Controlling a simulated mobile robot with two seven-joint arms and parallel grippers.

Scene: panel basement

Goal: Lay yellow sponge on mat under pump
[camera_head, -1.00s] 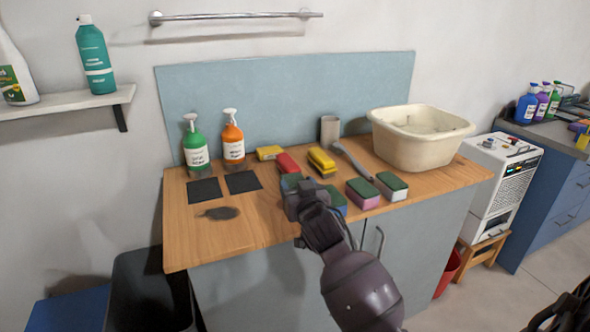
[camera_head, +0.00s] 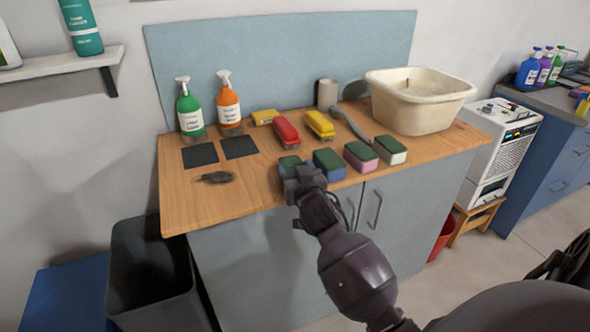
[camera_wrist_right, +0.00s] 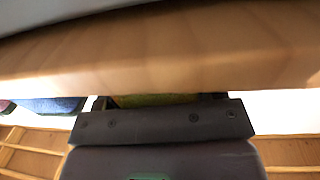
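Several green-topped sponges stand in a row near the counter's front edge. The leftmost (camera_head: 290,164) is partly hidden behind my right gripper (camera_head: 298,186). In the right wrist view a yellowish sponge (camera_wrist_right: 155,99) lies between the spread fingertips of that gripper (camera_wrist_right: 160,103); whether they press on it is unclear. A blue sponge (camera_head: 328,164) stands just right of it. Two flat dark mats, left (camera_head: 200,155) and right (camera_head: 239,147), lie in front of a green pump bottle (camera_head: 189,110) and an orange pump bottle (camera_head: 229,106). My left gripper is not in view.
Behind the sponges lie a red brush-like item (camera_head: 285,132), a yellow one (camera_head: 319,125) and a small yellow block (camera_head: 264,117). A cream basin (camera_head: 420,110) stands at right. A dark patch (camera_head: 215,178) lies before the mats. Wood there is otherwise clear.

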